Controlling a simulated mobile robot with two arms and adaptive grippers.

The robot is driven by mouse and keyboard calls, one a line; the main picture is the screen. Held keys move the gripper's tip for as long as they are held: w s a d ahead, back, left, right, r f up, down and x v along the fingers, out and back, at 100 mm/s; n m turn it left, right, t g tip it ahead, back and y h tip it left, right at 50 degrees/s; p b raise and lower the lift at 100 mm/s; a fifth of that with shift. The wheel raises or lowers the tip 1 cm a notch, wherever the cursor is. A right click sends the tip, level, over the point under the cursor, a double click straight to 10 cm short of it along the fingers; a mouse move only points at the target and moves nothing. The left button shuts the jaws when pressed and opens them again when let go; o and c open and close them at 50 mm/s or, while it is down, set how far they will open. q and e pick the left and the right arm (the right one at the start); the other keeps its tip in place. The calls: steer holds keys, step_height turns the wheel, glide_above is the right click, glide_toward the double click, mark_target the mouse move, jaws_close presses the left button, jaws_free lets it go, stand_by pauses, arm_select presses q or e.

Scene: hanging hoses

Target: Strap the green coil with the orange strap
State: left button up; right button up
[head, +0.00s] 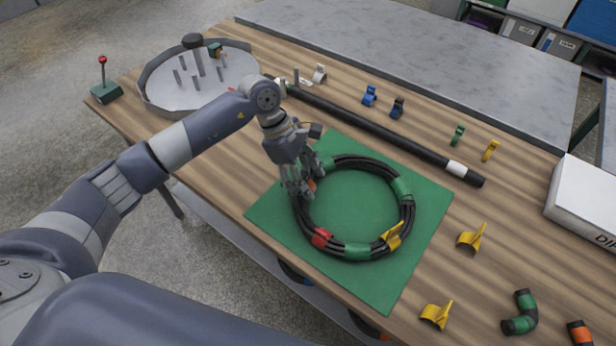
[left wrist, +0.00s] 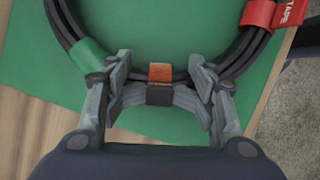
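The green coil, a ring of black hose (head: 332,245) with green bands, lies on a green mat (head: 408,270). An orange strap (left wrist: 160,73) shows on the coil in the left wrist view, with a dark piece (left wrist: 160,95) below it. In the head view it is a small orange patch (head: 311,185) on the coil's left side, mostly hidden. My left gripper (head: 307,181) is down at this side of the coil. In the left wrist view its fingers (left wrist: 160,64) stand apart on both sides of the strap; contact is unclear. My right gripper is not in view.
Red tape (head: 321,238) and a yellow clip (head: 392,236) sit on the coil. A long black hose (head: 385,132) lies behind the mat. A round grey tray (head: 196,100) stands at left, a white box (head: 588,205) at right. Loose clips lie around on the wooden table.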

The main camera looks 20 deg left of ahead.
arm_select(q)
steer(key=shift+s+a+f, duration=0.2)
steer(key=shift+a+f, duration=0.15)
steer(key=shift+f, duration=0.05)
steer(key=shift+r, duration=0.1)
steer(key=v, duration=1.2)
steer(key=shift+d+r, duration=0.35)
steer(key=shift+w, duration=0.1)
